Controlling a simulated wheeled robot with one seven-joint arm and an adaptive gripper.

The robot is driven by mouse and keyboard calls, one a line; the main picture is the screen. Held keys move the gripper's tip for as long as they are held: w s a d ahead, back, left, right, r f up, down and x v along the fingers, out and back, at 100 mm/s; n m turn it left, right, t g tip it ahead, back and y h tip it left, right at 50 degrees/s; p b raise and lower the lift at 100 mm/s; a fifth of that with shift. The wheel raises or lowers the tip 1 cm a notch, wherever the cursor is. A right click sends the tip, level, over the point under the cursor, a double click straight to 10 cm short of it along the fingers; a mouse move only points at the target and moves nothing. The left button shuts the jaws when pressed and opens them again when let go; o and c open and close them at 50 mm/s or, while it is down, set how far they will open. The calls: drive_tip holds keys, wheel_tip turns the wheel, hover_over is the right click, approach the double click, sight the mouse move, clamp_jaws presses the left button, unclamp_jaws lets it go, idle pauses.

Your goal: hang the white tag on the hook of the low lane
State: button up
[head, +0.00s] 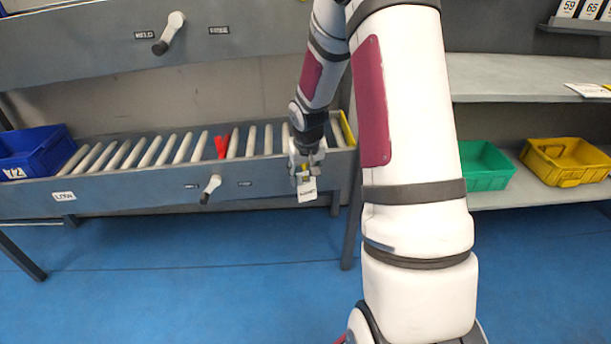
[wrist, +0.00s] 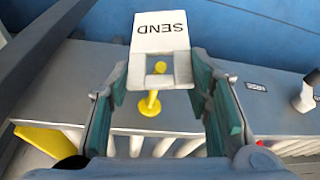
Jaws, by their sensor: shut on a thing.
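The white tag (wrist: 160,35) reads SEND in the wrist view, upside down. My gripper (wrist: 160,75) is shut on the tag's grey loop end, between its teal finger pads. A yellow hook (wrist: 151,103) stands out from the grey lane front, between the fingers. Its round tip shows inside the loop's opening; I cannot tell whether the loop is around it or only in line with it. In the head view my gripper (head: 306,160) is at the right end of the low lane (head: 130,190), with the tag (head: 307,190) below it.
A lever (head: 210,188) sticks out of the lane front left of my gripper. A red piece (head: 222,145) and a blue bin (head: 35,152) sit on the rollers. Green (head: 486,166) and yellow (head: 565,160) bins stand on the right shelf. An upper lane (head: 130,50) runs above.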

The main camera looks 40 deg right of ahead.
drive_tip(key=shift+w+d, duration=0.4)
drive_tip(key=shift+w, duration=0.15)
drive_tip(key=shift+w+d+f, duration=0.3)
drive_tip(key=shift+w+f, duration=0.05)
drive_tip(key=shift+w, duration=0.15)
drive_tip(key=o, duration=1.2)
drive_tip(key=v, duration=1.2)
drive_tip(key=shift+d, duration=0.1)
